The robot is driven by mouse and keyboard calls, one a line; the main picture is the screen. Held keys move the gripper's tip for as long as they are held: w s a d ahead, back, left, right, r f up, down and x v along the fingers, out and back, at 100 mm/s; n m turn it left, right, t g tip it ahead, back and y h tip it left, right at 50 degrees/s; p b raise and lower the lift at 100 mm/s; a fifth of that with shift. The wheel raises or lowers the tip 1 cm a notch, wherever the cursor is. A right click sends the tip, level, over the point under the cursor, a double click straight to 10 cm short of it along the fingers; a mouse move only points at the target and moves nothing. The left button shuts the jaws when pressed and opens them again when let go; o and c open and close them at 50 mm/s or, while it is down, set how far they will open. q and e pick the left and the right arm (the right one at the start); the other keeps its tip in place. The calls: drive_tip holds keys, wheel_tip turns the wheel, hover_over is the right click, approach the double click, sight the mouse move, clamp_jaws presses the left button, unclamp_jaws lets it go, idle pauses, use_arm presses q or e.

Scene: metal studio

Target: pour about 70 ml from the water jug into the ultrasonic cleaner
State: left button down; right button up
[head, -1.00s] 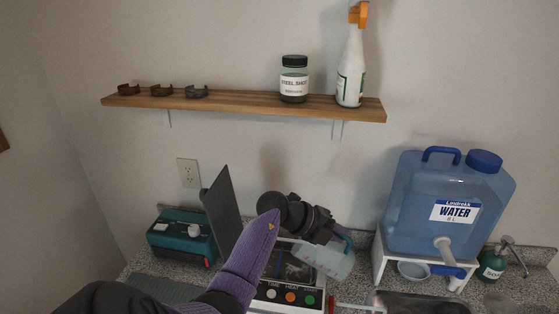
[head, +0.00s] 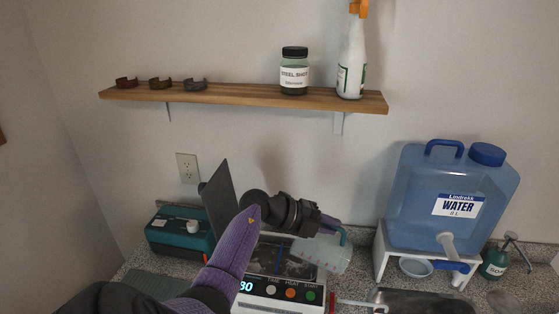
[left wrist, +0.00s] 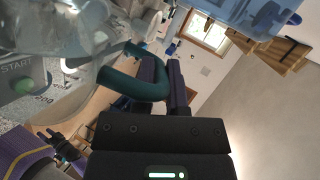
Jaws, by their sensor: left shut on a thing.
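The water jug (head: 322,254) is a clear jug with a teal handle, tipped far over on its side above the ultrasonic cleaner, mouth to the left. My left gripper (head: 335,228) is shut on the teal handle, which also shows in the left wrist view (left wrist: 136,84). The ultrasonic cleaner (head: 270,291) is a white box with a dark open tank, coloured buttons and a lit display. Its dark lid (head: 218,198) stands up on the left. My forearm hides part of the cleaner. The water level and any stream are too unclear to tell. My right gripper is out of view.
A blue water container (head: 415,200) stands on a white stand at right, with a small bowl (head: 415,267) under its tap and a green soap bottle (head: 494,262) beside it. A teal box (head: 178,233) sits left of the cleaner. A wooden shelf (head: 230,96) hangs above.

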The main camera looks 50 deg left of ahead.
use_arm(q)
drive_tip(key=shift+s+a+r, duration=0.15)
drive_tip(key=shift+a, duration=0.15)
drive_tip(key=shift+s+a+r+t+h+b, duration=0.2)
drive_tip(key=shift+s+a+b, duration=0.1)
drive_tip(key=shift+a, duration=0.15)
drive_tip(key=shift+s+a+r+t+h+b, duration=0.15)
drive_tip(key=shift+s+a+t+h+b, duration=0.1)
drive_tip(key=shift+a, duration=0.15)
idle(0.7)
drive_tip(key=shift+r+n, duration=0.3)
drive_tip(key=shift+r, duration=0.25)
